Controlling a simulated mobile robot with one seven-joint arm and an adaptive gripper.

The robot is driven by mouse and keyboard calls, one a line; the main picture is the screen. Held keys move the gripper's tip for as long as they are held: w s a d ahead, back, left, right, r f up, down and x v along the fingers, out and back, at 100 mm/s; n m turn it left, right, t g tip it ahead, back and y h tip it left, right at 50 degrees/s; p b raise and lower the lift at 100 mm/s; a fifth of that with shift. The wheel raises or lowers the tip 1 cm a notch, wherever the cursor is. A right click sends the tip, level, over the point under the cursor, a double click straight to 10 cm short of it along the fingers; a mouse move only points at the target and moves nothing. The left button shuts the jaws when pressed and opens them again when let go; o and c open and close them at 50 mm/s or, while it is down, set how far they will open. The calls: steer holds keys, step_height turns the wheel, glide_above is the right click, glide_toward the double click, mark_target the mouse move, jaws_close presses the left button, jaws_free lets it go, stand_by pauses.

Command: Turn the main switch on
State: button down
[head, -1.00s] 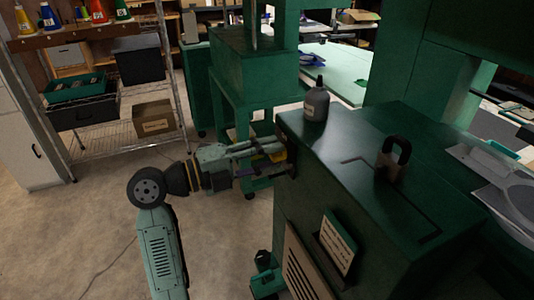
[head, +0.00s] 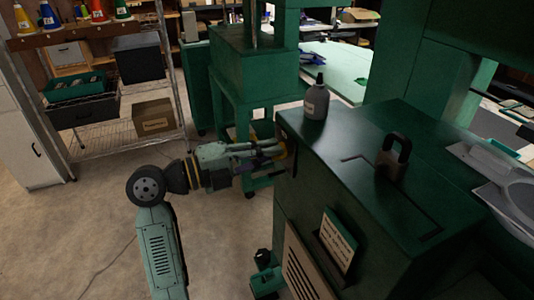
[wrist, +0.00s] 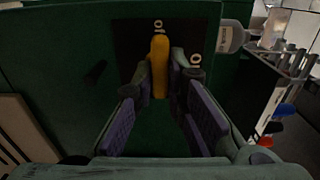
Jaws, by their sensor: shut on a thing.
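The main switch has a yellow handle (wrist: 159,66) on a black plate (wrist: 128,38) with pale markings at its top and right, in the wrist view. The plate is on the side of a green machine cabinet (head: 345,150). My gripper (wrist: 161,80) is shut on the yellow handle, with one finger on each side of it. The handle points toward the top marking in the wrist view. In the head view my gripper (head: 280,153) reaches the cabinet's left face, and the fingers hide most of the handle.
A grey bottle (head: 316,101) and a dark padlock (head: 393,157) are on the cabinet top. A green machine stand (head: 255,60) is behind my gripper. A wire shelf (head: 130,130) with bins and a cardboard box (head: 154,117) stands at the left. The floor between is clear.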

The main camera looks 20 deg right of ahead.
steer(key=shift+f, duration=0.15)
steer(key=m+b, duration=1.7)
steer(key=b, duration=0.4)
steer(key=shift+m, duration=0.3)
steer(key=c, duration=1.6)
jaws_free()
